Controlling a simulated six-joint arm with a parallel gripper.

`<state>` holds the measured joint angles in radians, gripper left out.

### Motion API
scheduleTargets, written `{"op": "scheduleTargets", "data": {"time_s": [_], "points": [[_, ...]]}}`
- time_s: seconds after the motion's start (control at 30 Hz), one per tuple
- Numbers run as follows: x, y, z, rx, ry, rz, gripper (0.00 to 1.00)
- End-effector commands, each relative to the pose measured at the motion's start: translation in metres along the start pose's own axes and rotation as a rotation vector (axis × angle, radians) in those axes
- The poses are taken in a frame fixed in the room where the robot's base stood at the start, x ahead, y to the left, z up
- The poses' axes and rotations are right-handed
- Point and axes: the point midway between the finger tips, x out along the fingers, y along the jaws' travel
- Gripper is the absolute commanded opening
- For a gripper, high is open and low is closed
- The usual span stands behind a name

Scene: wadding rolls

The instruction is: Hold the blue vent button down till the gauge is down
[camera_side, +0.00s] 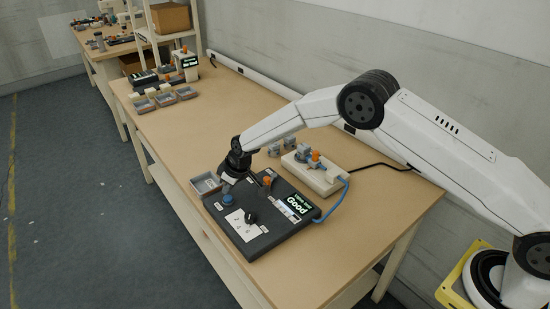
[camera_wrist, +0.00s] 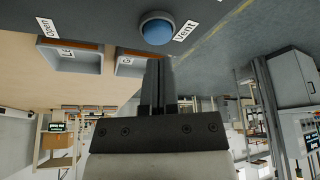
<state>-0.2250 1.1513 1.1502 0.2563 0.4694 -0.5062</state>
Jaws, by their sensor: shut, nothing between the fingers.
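The blue vent button (camera_side: 227,199) sits on the left part of a dark control box (camera_side: 262,240). In the wrist view the button (camera_wrist: 156,28) shows whole, beside a "Vent" label. My gripper (camera_side: 224,183) is shut and empty over the box's far left edge. In the wrist view its fingertips (camera_wrist: 158,61) lie together, apart from the button in the picture. I see no contact with it. A display (camera_side: 299,202) on the box reads "Good". A pale strip (camera_side: 288,209) beside it may be the gauge; its reading is too small to tell.
The box also carries a black knob (camera_side: 250,217) on a white dial plate and an orange control (camera_side: 267,181). A grey tray (camera_side: 206,184) stands behind it. A cream fixture (camera_side: 312,175) with a blue hose stands to the right.

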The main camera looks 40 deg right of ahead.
Motion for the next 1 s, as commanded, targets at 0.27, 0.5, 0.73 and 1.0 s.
{"op": "scheduleTargets", "data": {"time_s": [0.27, 0.5, 0.73, 1.0], "points": [[0.001, 0.000, 0.001, 0.000, 0.000, 0.000, 0.00], [0.005, 0.000, 0.002, 0.000, 0.000, 0.000, 0.00], [0.010, 0.000, 0.004, 0.000, 0.000, 0.000, 0.00], [0.015, 0.000, 0.007, 0.000, -0.001, 0.000, 0.00]]}}
